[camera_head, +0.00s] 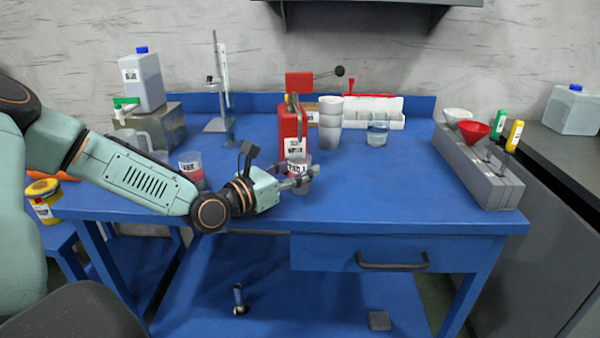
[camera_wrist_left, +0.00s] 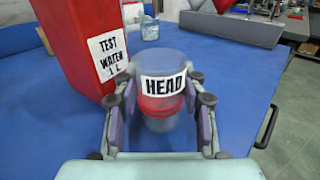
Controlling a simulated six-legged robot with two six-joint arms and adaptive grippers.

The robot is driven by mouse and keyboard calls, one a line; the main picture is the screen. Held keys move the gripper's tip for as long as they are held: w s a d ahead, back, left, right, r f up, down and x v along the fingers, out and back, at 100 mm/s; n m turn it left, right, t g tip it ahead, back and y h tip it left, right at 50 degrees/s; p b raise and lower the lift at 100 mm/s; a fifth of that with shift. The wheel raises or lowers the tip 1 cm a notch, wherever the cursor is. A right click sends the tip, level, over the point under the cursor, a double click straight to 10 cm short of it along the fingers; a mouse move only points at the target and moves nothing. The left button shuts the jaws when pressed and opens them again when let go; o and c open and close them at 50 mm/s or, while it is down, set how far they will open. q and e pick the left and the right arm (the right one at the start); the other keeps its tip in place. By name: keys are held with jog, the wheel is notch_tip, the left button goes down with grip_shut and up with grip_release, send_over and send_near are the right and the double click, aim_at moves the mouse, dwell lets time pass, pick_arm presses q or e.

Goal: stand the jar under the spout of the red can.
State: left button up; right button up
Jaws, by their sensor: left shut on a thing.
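The red can (camera_head: 288,122) stands upright on the blue table; its white label reads "TEST WATER 1 L" in the left wrist view (camera_wrist_left: 72,40). The clear jar (camera_head: 297,166) is right in front of the can. In the left wrist view the jar (camera_wrist_left: 160,68) has a "HEAD" label and a red lower part. My left gripper (camera_head: 300,176) is shut around the jar, a finger on each side. The jar looks upright; I cannot tell whether its base touches the table. The can's spout is not clearly visible. My right gripper is not in view.
A labelled cup with red contents (camera_head: 191,172) stands left, near my left arm. White stacked cups (camera_head: 330,124) and a glass beaker (camera_head: 377,133) stand right of the can. A grey block with funnels (camera_head: 480,178) is at the right edge. The front right table is clear.

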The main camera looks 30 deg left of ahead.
pick_arm(q)
jog(key=o, duration=1)
dwell(0.5)
